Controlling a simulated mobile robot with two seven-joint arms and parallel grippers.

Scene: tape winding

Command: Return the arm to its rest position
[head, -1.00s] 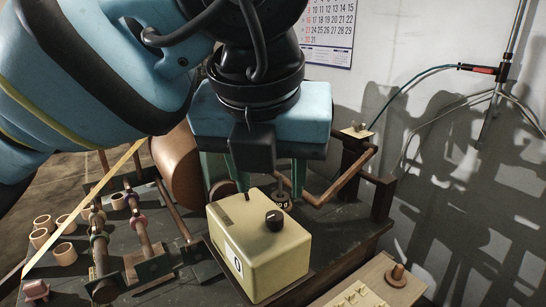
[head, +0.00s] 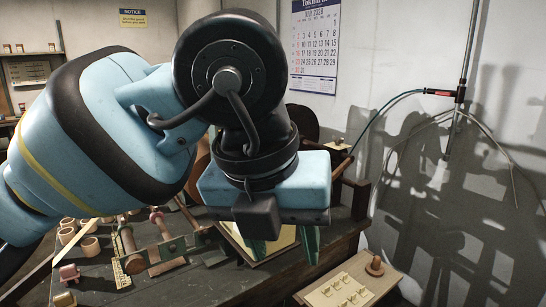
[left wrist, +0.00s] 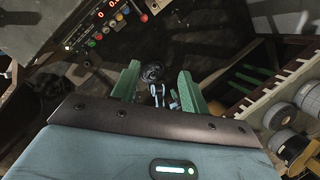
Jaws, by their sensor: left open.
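My left arm comes in from the left in the head view, and its blue gripper (head: 285,246) hangs in front of a cream box on the workbench. Its two green fingers are apart, with nothing seen held between them. In the left wrist view the same gripper (left wrist: 158,82) shows its green fingers spread over a dark, cluttered area. The cream box (head: 236,242) is mostly hidden behind the gripper. My right gripper is not in view.
Wooden spools on a rack (head: 162,240) and several small cups (head: 90,246) stand left on the dark bench (head: 205,285). A pale tray (head: 350,290) lies lower right. In the left wrist view, a panel with coloured buttons (left wrist: 110,25) is upper left.

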